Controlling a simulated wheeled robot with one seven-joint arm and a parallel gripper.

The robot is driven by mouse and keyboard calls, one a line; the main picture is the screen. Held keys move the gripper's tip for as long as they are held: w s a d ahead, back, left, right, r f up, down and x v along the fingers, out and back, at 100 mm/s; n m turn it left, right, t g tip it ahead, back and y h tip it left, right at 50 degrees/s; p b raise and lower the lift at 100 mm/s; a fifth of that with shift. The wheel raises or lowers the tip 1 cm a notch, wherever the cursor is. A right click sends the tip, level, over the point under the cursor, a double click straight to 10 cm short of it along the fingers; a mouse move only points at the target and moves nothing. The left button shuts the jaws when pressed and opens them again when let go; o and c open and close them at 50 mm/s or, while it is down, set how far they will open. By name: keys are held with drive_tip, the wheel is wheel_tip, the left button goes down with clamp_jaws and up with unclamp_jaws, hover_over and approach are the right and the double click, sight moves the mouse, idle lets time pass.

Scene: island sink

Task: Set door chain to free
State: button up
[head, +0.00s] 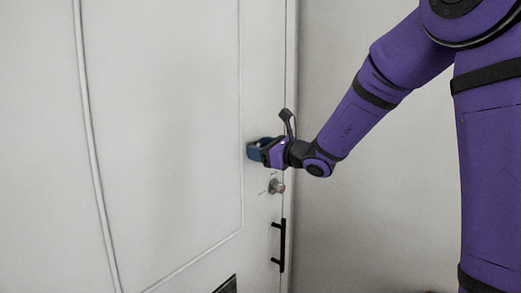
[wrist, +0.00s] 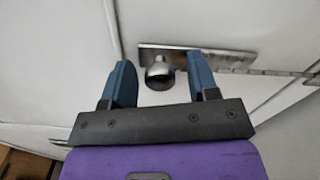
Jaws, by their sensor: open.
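The door chain shows in the wrist view as a metal plate (wrist: 153,50) on the white door, a round shiny knob (wrist: 159,76) at the plate, and a thin chain (wrist: 278,73) running off to the right. My gripper (wrist: 161,66) is open, with one blue finger on each side of the knob. A gap shows on the left; the right finger covers part of the plate, and I cannot tell whether it touches. In the head view my gripper (head: 254,150) is at the door's right edge and hides the chain.
The white door (head: 165,140) looks shut against its frame. A round lock (head: 277,186) sits just below my gripper, and a black vertical handle (head: 282,245) is lower down. The plain wall (head: 380,220) to the right is clear.

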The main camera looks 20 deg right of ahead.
clamp_jaws()
drive_tip(key=w+d, duration=0.5)
drive_tip(key=d, duration=0.2)
drive_tip(key=shift+r, duration=0.15)
unclamp_jaws()
drive_tip(key=shift+d, duration=0.1)
drive_tip(key=v, duration=1)
drive_tip(key=shift+s+d, duration=0.2)
drive_tip(key=shift+s, duration=0.05)
